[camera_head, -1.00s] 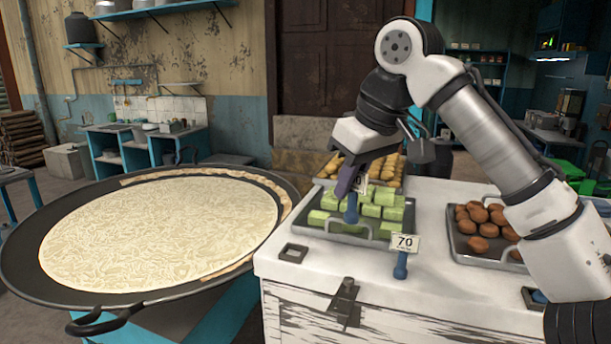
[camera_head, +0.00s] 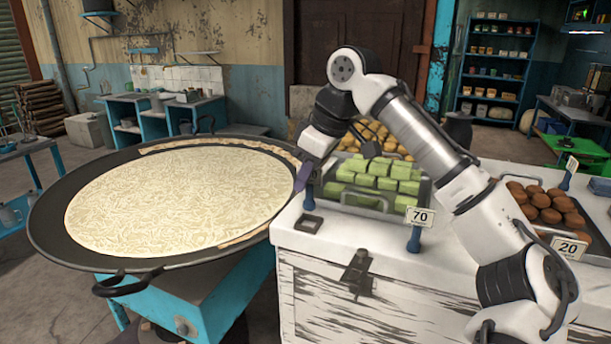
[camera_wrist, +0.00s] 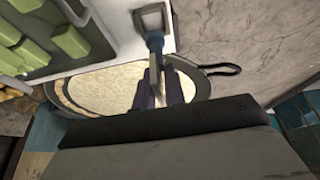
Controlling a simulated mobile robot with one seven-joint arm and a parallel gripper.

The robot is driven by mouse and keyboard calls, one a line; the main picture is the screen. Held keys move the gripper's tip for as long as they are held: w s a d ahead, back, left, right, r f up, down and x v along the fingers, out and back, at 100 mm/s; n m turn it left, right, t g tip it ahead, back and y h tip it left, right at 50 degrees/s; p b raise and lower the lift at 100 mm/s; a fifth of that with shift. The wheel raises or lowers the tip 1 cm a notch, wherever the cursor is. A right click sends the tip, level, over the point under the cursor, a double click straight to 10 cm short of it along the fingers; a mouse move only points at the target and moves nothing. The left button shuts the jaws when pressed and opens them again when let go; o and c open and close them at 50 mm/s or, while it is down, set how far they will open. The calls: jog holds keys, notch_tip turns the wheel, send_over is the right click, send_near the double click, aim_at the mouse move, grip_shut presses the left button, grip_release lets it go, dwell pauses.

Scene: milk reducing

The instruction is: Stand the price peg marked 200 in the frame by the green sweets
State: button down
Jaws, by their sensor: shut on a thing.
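My gripper (camera_head: 303,178) points down at the left end of the white counter, left of the green sweets (camera_head: 375,180). In the wrist view its purple fingers (camera_wrist: 165,92) are shut on a price peg with a blue foot (camera_wrist: 155,41). The peg's label is not readable in either view now. The empty square frame (camera_head: 308,223) lies on the counter top below my gripper. In the wrist view the foot overlaps the near edge of the frame (camera_wrist: 152,9); I cannot tell the height between them.
A peg marked 70 (camera_head: 420,217) stands before the green sweets' tray (camera_head: 345,206). A peg marked 20 (camera_head: 569,248) stands by the brown sweets (camera_head: 548,205) at right. A large round pan (camera_head: 55,240) lies close left of the counter.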

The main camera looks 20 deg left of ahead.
jog(key=shift+f+b, duration=0.65)
jog(key=shift+f, duration=0.2)
jog(key=shift+f+b, duration=0.4)
jog(key=shift+f, duration=0.8)
jog(key=shift+f, duration=0.1)
jog(key=c, duration=1.4)
grip_release()
jog(key=v, duration=1.4)
jog(key=shift+f, duration=0.1)
